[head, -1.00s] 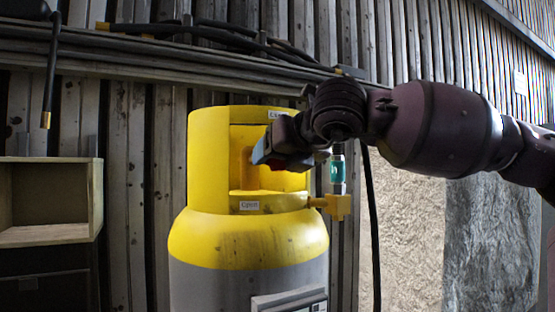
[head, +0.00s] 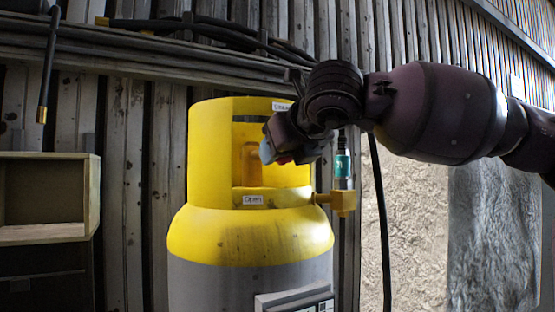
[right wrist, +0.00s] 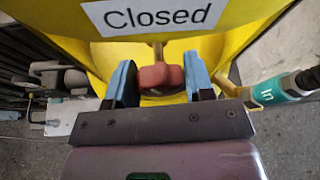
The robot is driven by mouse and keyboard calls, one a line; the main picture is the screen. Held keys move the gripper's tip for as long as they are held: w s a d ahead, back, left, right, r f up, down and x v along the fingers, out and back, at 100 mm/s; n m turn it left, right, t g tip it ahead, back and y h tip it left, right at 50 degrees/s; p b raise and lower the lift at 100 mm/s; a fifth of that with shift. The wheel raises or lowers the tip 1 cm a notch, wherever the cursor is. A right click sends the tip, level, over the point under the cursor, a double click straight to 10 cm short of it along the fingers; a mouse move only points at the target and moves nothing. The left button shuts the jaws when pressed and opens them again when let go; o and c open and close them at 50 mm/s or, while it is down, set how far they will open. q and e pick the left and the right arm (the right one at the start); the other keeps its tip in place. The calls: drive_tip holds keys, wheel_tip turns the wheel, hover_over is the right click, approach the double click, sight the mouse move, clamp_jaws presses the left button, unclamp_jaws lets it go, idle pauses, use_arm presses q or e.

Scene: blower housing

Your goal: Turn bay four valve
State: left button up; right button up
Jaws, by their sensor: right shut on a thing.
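A yellow-topped cylinder (head: 205,155) stands in the middle of the head view. The recess of its collar holds the valve. A label reading "Open" (head: 253,200) is below the recess, and a "Closed" label (right wrist: 150,14) is on the upper rim. My right gripper (head: 272,150) reaches in from the right at the recess. In the right wrist view its blue fingers (right wrist: 159,66) are on either side of the red valve handle (right wrist: 160,78), shut on it. The gripper mostly hides the handle in the head view. My left gripper is out of view.
A teal fitting (head: 343,166) stands on the yellow side outlet (head: 343,203) at the cylinder's right, with a black hose hanging beside it. A wooden shelf box (head: 45,233) is at the left. Pipes and black cables run along the wall above.

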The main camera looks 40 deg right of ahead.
drive_tip(key=n+h, duration=0.1)
drive_tip(key=n+h+b, duration=0.1)
drive_tip(key=shift+w+f+n, duration=0.1)
drive_tip(key=shift+f+n, duration=0.15)
drive_tip(key=shift+n, duration=0.05)
drive_tip(key=n+h+b, duration=0.1)
drive_tip(key=n, duration=0.2)
drive_tip(key=shift+h, duration=0.4)
drive_tip(key=n+h, duration=0.1)
drive_tip(key=n, duration=0.2)
drive_tip(key=shift+a+h, duration=0.1)
drive_tip(key=shift+h, duration=0.2)
drive_tip(key=n+t+h, duration=0.1)
drive_tip(key=n, duration=0.2)
drive_tip(key=shift+b, duration=0.3)
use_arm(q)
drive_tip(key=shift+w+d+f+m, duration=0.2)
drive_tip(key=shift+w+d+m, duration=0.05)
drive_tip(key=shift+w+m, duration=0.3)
use_arm(e)
drive_tip(key=shift+n+t, duration=0.4)
drive_tip(key=shift+n, duration=0.5)
drive_tip(key=shift+h, duration=0.3)
drive_tip(key=shift+r, duration=0.1)
drive_tip(key=o, duration=0.9)
